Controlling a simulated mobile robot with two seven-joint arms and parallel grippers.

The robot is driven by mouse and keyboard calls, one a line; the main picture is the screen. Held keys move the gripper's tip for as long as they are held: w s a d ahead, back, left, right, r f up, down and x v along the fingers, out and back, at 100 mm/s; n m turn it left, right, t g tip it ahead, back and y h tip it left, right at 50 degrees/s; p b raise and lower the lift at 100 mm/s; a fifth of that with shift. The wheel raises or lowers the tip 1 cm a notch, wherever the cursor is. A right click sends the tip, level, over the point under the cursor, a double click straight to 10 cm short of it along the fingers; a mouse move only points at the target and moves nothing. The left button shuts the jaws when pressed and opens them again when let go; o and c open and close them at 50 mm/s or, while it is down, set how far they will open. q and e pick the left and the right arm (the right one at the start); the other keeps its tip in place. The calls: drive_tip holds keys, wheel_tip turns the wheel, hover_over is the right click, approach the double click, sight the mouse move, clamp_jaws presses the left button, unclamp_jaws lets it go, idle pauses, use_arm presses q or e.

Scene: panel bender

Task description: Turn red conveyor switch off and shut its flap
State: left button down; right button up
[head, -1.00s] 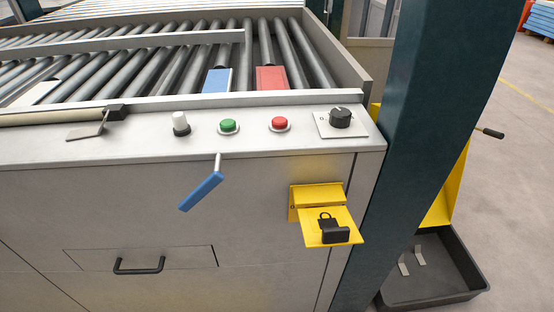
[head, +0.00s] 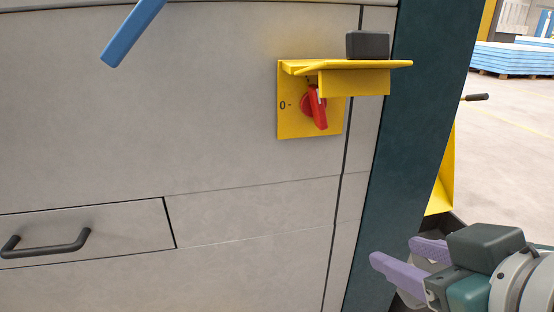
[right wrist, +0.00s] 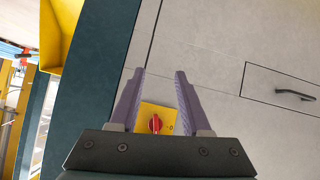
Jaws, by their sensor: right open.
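The red switch (head: 316,108) sits on a yellow plate (head: 291,122) on the grey panel. Its handle stands nearly upright, tilted a little, and a "0" mark is at its left. The yellow flap (head: 355,68) above it is raised and sticks out from the panel, with a black block (head: 367,45) on top. My right gripper (head: 393,250) is open and empty, low and to the right of the switch, clear of it. In the right wrist view the red switch (right wrist: 155,124) shows between the open fingers (right wrist: 159,73). My left gripper is out of view.
A dark green post (head: 415,120) stands right of the switch. A drawer with a black handle (head: 45,243) is at the lower left. A blue lever (head: 132,33) hangs at the top. The panel around the plate is bare.

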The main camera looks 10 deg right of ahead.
sight(320, 103)
drive_tip(key=w+a+r+n+t+y, duration=0.1)
drive_tip(key=w+a+r+n+t, duration=0.15)
drive_tip(key=w+r+t, duration=0.65)
drive_tip(key=w+b, duration=0.1)
drive_tip(key=w, duration=0.1)
drive_tip(key=w+g, duration=0.1)
drive_tip(key=w, duration=0.2)
drive_tip(key=w+a+r+g+b, duration=0.1)
drive_tip(key=w, duration=0.1)
drive_tip(key=shift+w+r+m+b, duration=0.1)
drive_tip(key=shift+w+m+b, duration=0.05)
drive_tip(key=shift+m+b, duration=0.2)
drive_tip(key=shift+w, duration=0.65)
drive_tip(key=shift+c, duration=0.3)
clamp_jaws()
